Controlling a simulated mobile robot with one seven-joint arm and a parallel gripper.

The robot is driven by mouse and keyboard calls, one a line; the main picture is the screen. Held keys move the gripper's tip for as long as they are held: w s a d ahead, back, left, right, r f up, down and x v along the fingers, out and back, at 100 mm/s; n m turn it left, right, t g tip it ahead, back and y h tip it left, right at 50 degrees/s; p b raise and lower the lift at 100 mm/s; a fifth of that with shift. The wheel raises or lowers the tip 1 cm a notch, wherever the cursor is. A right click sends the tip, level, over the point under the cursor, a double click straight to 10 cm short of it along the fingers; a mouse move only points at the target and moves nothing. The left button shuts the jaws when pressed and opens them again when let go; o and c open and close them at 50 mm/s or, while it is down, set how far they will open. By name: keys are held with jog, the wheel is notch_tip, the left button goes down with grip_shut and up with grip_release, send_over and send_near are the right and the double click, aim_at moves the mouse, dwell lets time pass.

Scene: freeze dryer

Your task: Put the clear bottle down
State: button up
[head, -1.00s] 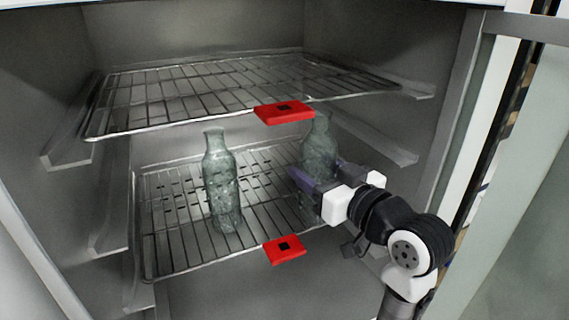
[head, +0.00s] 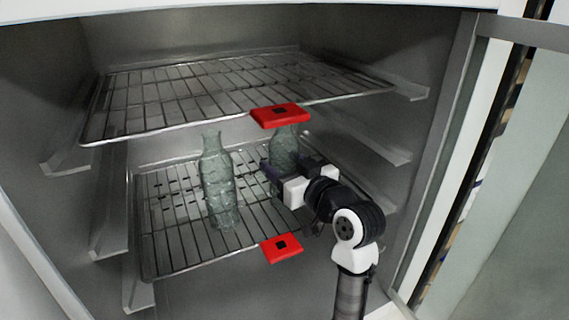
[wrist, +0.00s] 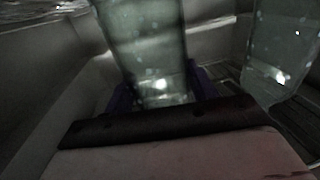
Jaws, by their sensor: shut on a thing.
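My gripper (head: 277,178) is shut on a clear greenish bottle (head: 285,147) inside the dryer. The held bottle is upright, on the right side above or at the lower wire shelf (head: 168,262); its base is hidden behind my gripper, so I cannot tell whether it touches. In the wrist view the held bottle (wrist: 147,45) stands between the purple fingers (wrist: 160,92). A second clear bottle (head: 218,185) stands upright on the lower shelf to the left. It also shows at the right of the wrist view (wrist: 282,50), apart from the held one.
An upper wire shelf (head: 190,122) hangs close above the bottles. A red marker (head: 281,115) sits on its front edge, and another red marker (head: 281,247) on the lower shelf's front edge. The open door (head: 510,190) is at the right. The lower shelf's left part is bare.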

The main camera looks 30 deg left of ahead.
jog(key=shift+f, duration=0.25)
jog(key=o, duration=1.2)
jog(key=shift+r, duration=0.1)
jog(key=shift+r, duration=0.15)
jog(key=shift+d, duration=0.25)
jog(key=b+v, duration=0.1)
jog(key=v, duration=1)
jog(key=shift+s+d+b, duration=0.2)
jog(key=shift+s+b, duration=0.05)
jog(key=shift+b, duration=0.15)
